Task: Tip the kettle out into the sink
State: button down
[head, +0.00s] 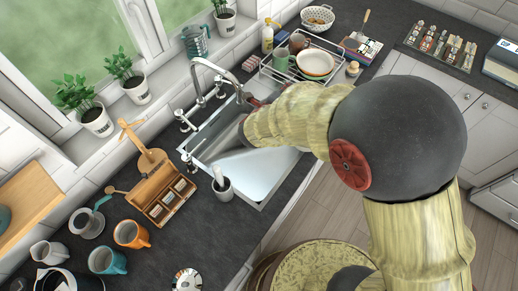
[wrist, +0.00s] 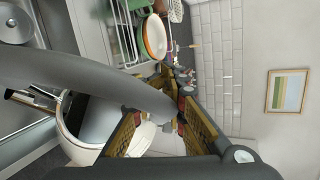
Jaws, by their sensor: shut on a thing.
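In the wrist view my gripper (wrist: 168,100) is shut on a thick grey curved handle. The handle belongs to the kettle (wrist: 68,122), whose pale round body with a grey top shows at lower left. The kettle's spout and contents cannot be made out, and its exact tilt is unclear. In the head view the sink (head: 262,176) is a steel basin set in the worktop, partly covered by my arm. My arm reaches over its far end, near the tap (head: 215,70). The kettle and most of the gripper are hidden there. The sink also shows at the left of the wrist view (wrist: 20,62).
A dish rack (head: 285,78) with plates and mugs stands just beyond the sink. A soap bottle (head: 267,38) is behind it. A dark brush pot (head: 222,188) stands at the sink's near edge. Mugs, including an orange one (head: 131,234), and a wooden box (head: 162,192) fill the near worktop.

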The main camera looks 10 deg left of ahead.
jog(key=shift+a+r, duration=0.15)
jog(key=shift+a, duration=0.1)
jog(key=shift+s+a+f+n+t+h+b, duration=0.2)
jog(key=shift+s+a+n+t+h+b, duration=0.1)
jog(key=shift+a+b, duration=0.35)
jog(key=shift+s+a+f+n+t+h+b, duration=0.2)
jog(key=shift+a+n+t+h+b, duration=0.1)
jog(key=shift+a+b, duration=0.35)
jog(key=shift+s+a+f+n+t+h+b, duration=0.15)
jog(key=shift+a+f+n+t+b, duration=0.05)
jog(key=shift+a+b, duration=0.25)
jog(key=shift+s+a+f+n+t+h+b, duration=0.1)
jog(key=shift+a+f+n+t+h+b, duration=0.15)
jog(key=shift+b, duration=0.25)
jog(key=shift+a, duration=0.2)
